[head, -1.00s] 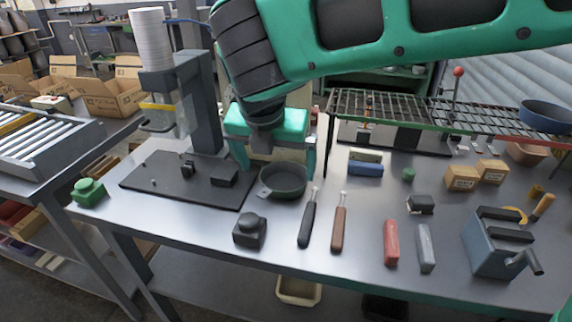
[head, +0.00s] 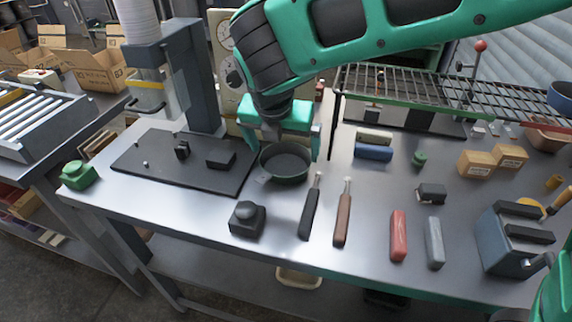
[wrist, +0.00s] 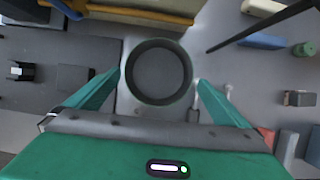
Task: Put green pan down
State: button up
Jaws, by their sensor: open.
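The dark round pan with a greenish rim (head: 285,165) is upright and appears to rest on the steel table, beside the right edge of the black base plate. The wrist view shows it from above, empty (wrist: 158,74). My gripper (head: 283,143) is open, directly over the pan. In the wrist view my gripper's two green fingers (wrist: 156,84) stand on the left and right of the pan, with gaps between them and its rim. The far side of the pan is partly behind my gripper in the head view.
A black base plate with a column (head: 185,165) stands left of the pan. A black knobbed block (head: 247,219) and two dark-handled tools (head: 342,220) lie in front. A wire rack (head: 440,90) is at the back right. The front middle of the table (head: 290,250) is clear.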

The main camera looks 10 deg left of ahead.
aim_at(287, 165)
jog(key=x, duration=0.4)
jog(key=shift+s+a+f, duration=0.1)
jog(key=shift+s, duration=0.05)
jog(key=shift+c, duration=0.3)
jog(key=c, duration=0.9)
jog(key=shift+c, duration=0.8)
